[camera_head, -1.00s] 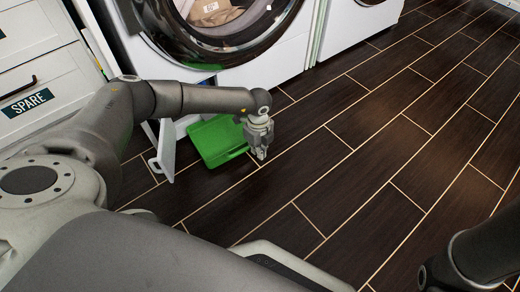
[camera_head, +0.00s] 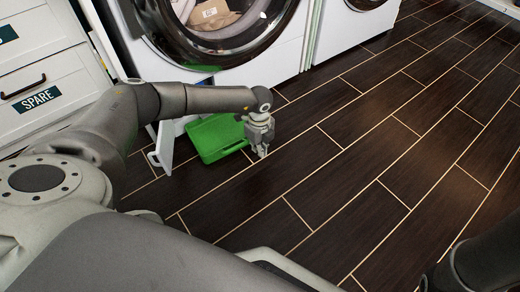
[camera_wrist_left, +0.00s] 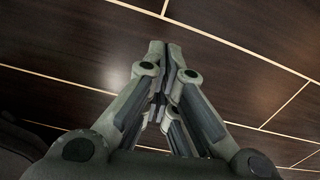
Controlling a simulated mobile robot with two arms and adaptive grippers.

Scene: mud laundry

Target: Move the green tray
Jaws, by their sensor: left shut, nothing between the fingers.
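The green tray (camera_head: 216,138) lies at floor level in front of the washer, at an open cabinet bay, in the head view. My left arm passes above it and hides part of its far edge. My left gripper (camera_head: 262,151) points down just right of the tray's right edge; whether it touches the tray I cannot tell. In the left wrist view, the left gripper (camera_wrist_left: 163,50) has its fingers together with nothing between them, over bare floor, and the tray does not show. My right gripper is not in view; only part of my right arm shows at lower right.
A front-loading washer (camera_head: 270,42) with a round door stands behind the tray, with another machine (camera_head: 345,30) to its right. White drawers (camera_head: 40,75) labelled SPARE are at left. A small white panel (camera_head: 163,148) stands out left of the tray. Dark floor (camera_head: 400,170) is clear to the right.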

